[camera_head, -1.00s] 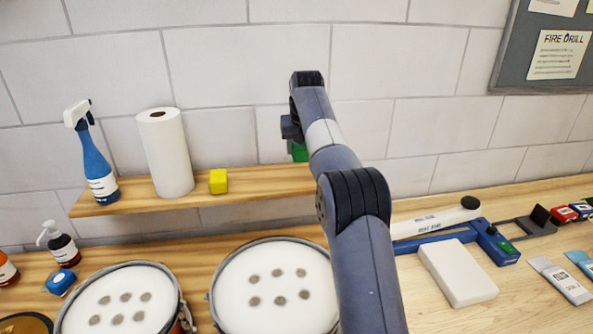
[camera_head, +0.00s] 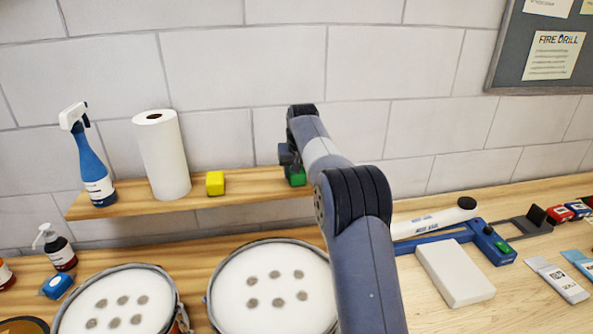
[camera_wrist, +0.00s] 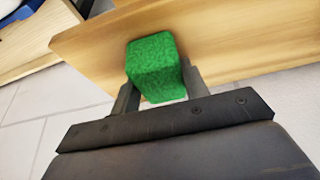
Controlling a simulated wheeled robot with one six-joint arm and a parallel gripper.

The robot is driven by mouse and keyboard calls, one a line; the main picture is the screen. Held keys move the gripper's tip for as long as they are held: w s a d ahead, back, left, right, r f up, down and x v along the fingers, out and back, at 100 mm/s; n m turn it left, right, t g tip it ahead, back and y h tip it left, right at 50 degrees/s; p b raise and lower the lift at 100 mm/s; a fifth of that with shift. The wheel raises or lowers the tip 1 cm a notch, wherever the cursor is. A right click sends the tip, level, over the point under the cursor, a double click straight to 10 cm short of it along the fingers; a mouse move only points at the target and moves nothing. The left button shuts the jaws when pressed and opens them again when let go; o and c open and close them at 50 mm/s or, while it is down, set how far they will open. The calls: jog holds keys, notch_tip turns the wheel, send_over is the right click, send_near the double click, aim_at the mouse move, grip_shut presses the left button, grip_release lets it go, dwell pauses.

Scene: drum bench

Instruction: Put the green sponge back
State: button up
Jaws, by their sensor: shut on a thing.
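The green sponge (camera_wrist: 157,68) is a small textured block between the fingers of my gripper (camera_wrist: 160,88) in the wrist view. My gripper is shut on it. In the head view the sponge (camera_head: 297,178) shows partly behind my arm, at the right part of the wooden shelf (camera_head: 250,185). The sponge is at or just above the shelf top; I cannot tell whether it touches. The shelf board also fills the upper part of the wrist view (camera_wrist: 235,45).
On the shelf stand a yellow block (camera_head: 215,183), a paper towel roll (camera_head: 162,155) and a blue spray bottle (camera_head: 90,160). Below are two drums with white heads (camera_head: 270,310). A white block (camera_head: 455,273) lies on the bench at right. The shelf is clear between the yellow block and the sponge.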

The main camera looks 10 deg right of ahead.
jog(key=shift+f, duration=0.15)
jog(key=o, duration=0.9)
jog(key=b+v, duration=0.1)
jog(key=v, duration=1.1)
jog(key=p+x, duration=0.1)
jog(key=x, duration=1)
jog(key=shift+w+f, duration=0.2)
jog(key=shift+w, duration=0.1)
jog(key=shift+r, duration=1.2)
jog(key=shift+f, duration=0.15)
